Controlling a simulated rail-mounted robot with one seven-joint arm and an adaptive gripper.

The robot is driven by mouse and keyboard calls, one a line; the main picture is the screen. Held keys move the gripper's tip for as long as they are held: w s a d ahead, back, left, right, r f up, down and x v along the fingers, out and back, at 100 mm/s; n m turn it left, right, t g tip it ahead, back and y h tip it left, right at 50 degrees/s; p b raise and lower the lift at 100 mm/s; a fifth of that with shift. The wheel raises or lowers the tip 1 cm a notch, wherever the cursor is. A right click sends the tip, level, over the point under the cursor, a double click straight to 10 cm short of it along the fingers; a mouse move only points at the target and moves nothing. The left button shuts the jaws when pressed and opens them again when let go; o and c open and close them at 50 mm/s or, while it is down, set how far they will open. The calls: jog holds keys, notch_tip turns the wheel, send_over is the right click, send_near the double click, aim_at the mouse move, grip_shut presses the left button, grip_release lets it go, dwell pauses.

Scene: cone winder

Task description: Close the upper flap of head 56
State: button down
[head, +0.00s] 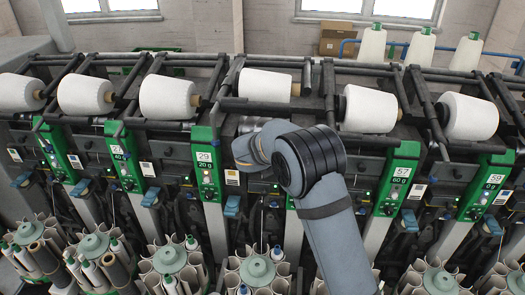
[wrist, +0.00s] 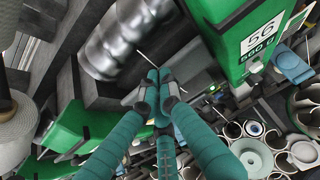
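The green panel of head 56 (wrist: 225,38), with a white label reading 56, is at the upper right of the wrist view. My gripper (wrist: 158,78) is in the middle of that view, to the left of the panel and apart from it. Its teal fingers come together at the tips and look shut, with nothing clearly held. A thin pale line, perhaps yarn, runs close to the fingertips. A silver grooved drum (wrist: 122,38) is just above and left of the tips. I cannot clearly pick out the upper flap. In the head view my arm hides the gripper and most of this head.
Neighbouring green panels labelled 29 (head: 206,165) and 57 (head: 398,178) stand either side of my arm. White yarn cones (head: 265,85) lie along the top. Round magazines (head: 257,269) with pale tubes stand below. A second green part (wrist: 85,125) is at the wrist view's left.

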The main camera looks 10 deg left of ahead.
jog(key=shift+r, duration=0.1)
jog(key=v, duration=1.2)
jog(key=shift+w, duration=0.1)
jog(key=x, duration=1.2)
jog(key=shift+s, duration=0.2)
jog(key=shift+w, duration=0.1)
